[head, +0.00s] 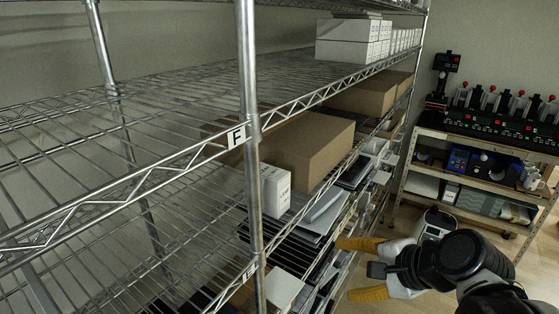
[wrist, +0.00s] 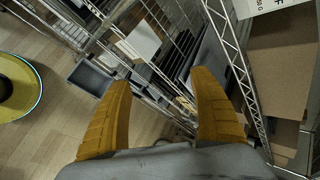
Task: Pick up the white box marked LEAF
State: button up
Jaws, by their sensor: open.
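The white box (head: 276,191) stands upright on the wire shelf, just right of the front post and in front of a brown carton. Dark lettering on its side is too small to read in the head view. In the wrist view a white box (wrist: 262,7) with an "F" and "50 G" is cut off at the top right corner. My gripper (head: 364,269) is open and empty, outside the shelf, to the right of and lower than the white box in the head view. Its yellow fingers (wrist: 162,80) are spread apart in the wrist view, with nothing between them.
A metal post (head: 248,100) and the shelf's edge rail stand near the box. A large brown carton (head: 310,150) is behind it, with flat dark and white items beside it. A workbench (head: 480,165) with machines stands at the right. The left shelves are mostly bare.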

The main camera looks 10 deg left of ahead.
aim_at(269, 176)
jog(key=w+a+r+m+y+p, duration=0.3)
jog(key=a+r+m+p, duration=0.2)
jog(key=r+p, duration=0.25)
jog(key=w+a+r+m+y+p, duration=0.4)
jog(key=a+r+m+p, duration=0.15)
jog(key=r, duration=0.35)
jog(key=shift+m+g, duration=0.35)
jog(key=shift+g, duration=0.05)
jog(key=x, duration=0.5)
jog(key=shift+r, duration=0.1)
jog(key=x, duration=0.1)
jog(key=p+x, duration=0.1)
jog(key=x, duration=0.3)
jog(key=shift+w+f+p, duration=0.3)
jog(key=shift+f+p, duration=0.05)
jog(key=shift+s, duration=0.1)
jog(key=shift+c, duration=0.6)
jog(key=c, duration=1.4)
